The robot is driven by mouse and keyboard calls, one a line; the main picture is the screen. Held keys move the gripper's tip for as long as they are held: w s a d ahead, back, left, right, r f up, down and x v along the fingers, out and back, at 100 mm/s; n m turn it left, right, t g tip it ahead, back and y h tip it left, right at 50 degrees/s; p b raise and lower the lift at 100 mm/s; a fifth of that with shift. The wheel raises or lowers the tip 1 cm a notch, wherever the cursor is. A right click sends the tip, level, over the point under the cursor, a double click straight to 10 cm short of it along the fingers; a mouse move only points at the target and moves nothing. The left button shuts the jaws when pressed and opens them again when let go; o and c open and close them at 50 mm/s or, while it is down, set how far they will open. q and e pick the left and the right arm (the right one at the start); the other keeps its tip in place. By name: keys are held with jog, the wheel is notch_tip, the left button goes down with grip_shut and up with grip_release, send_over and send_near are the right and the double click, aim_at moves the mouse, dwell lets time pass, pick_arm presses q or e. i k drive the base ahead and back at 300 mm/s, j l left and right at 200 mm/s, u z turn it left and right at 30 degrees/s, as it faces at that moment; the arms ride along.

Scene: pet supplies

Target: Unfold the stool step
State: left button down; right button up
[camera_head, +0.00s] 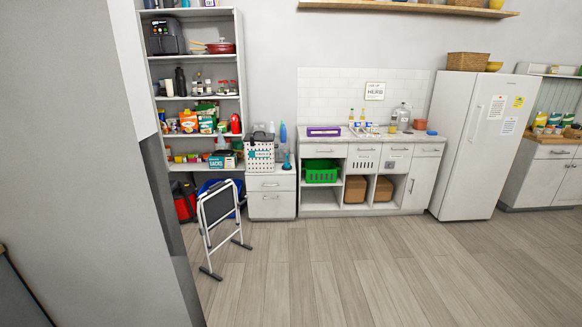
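The step stool (218,207) stands on the wood floor at the left-centre, in front of the shelf unit. It has a white tubular frame and a dark panel that hangs steeply tilted, close to the frame. Two dark feet rest on the floor in front. Its far side is partly hidden behind the panel. Neither of my grippers shows in the head view.
A grey wall (80,150) juts in at the left, close to the stool. Behind are a stocked shelf unit (243,70), a small white drawer cabinet (272,205), a counter (320,200) and a white refrigerator (468,150). The floor (370,265) in front is clear.

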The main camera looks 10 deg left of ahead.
aim_at(216, 206)
jog(key=i, duration=1.65)
jog(key=i+u, duration=0.2)
jog(key=i, duration=0.2)
jog(key=i+l+u, duration=0.15)
jog(key=i, duration=0.25)
jog(key=i+l+u, duration=0.2)
jog(key=i+u, duration=0.15)
jog(key=i+l+u, duration=0.3)
jog(key=i, duration=0.2)
